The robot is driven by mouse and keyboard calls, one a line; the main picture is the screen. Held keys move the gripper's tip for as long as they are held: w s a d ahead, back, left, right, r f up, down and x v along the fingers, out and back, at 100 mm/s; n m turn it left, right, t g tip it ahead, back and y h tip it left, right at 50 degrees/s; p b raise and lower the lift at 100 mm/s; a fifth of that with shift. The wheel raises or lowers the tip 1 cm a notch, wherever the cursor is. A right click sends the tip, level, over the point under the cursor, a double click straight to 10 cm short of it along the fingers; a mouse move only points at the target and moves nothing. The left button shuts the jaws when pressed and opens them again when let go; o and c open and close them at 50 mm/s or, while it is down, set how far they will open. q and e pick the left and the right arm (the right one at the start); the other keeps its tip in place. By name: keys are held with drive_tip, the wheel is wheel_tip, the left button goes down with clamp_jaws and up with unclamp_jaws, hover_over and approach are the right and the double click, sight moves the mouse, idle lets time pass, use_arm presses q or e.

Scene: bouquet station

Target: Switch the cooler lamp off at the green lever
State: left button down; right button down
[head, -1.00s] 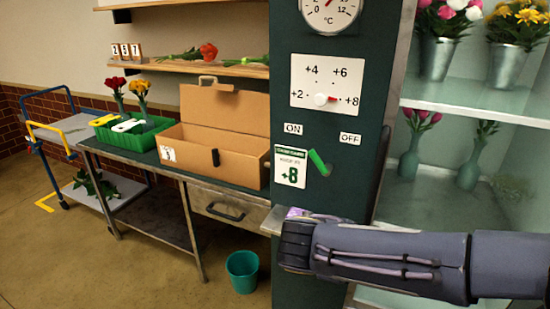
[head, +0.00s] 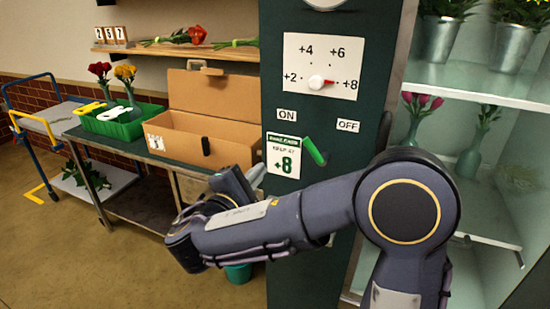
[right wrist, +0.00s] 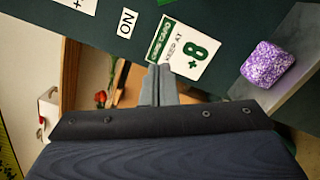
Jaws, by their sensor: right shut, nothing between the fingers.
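The green lever (head: 314,151) sits on the dark green cooler post, between and below the ON label (head: 286,115) and the OFF label (head: 347,125). It is tilted, its upper end leaning left towards ON. My right gripper (head: 258,173) is left of the lever, at the lower left of the +8 card (head: 283,156), apart from the lever. In the right wrist view its fingers (right wrist: 158,84) are shut and empty in front of the card (right wrist: 180,48). The lever does not show in that view. My left gripper is not in view.
A dial plate (head: 322,68) is above the labels, its red pointer towards +8. A purple speckled block (right wrist: 267,63) rests on a grey ledge in the wrist view. A cardboard box (head: 212,97) stands on the bench at left. Glass cooler shelves (head: 470,82) hold flowers at right.

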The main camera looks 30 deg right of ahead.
sight(315, 148)
drive_tip(key=w+d+p, duration=0.1)
drive_tip(key=d, duration=0.2)
drive_tip(key=w+d+r+p, duration=0.1)
drive_tip(key=d, duration=0.3)
drive_tip(key=w+d+r, duration=0.1)
drive_tip(key=d, duration=0.2)
drive_tip(key=shift+w+d+p, duration=0.15)
drive_tip(key=shift+w+p, duration=0.1)
drive_tip(key=shift+p, duration=0.15)
drive_tip(key=shift+s+d+r+m+y+b, duration=0.15)
drive_tip(key=shift+s+d+r+m+b, duration=0.7)
drive_tip(key=shift+m+b, duration=2.6)
drive_tip(key=shift+s+d+r+m+y+b, duration=0.15)
drive_tip(key=shift+s+d+m+b, duration=1.45)
drive_tip(key=shift+b, duration=3.15)
drive_tip(key=shift+s+d+r+m+y+b, duration=0.1)
drive_tip(key=shift+s+d+r+m+b, duration=0.95)
drive_tip(key=shift+m+b, duration=2.6)
drive_tip(key=shift+s+a+f+n+b, duration=0.25)
drive_tip(key=shift+s+f+n+b, duration=0.1)
drive_tip(key=shift+f+n+b, duration=0.15)
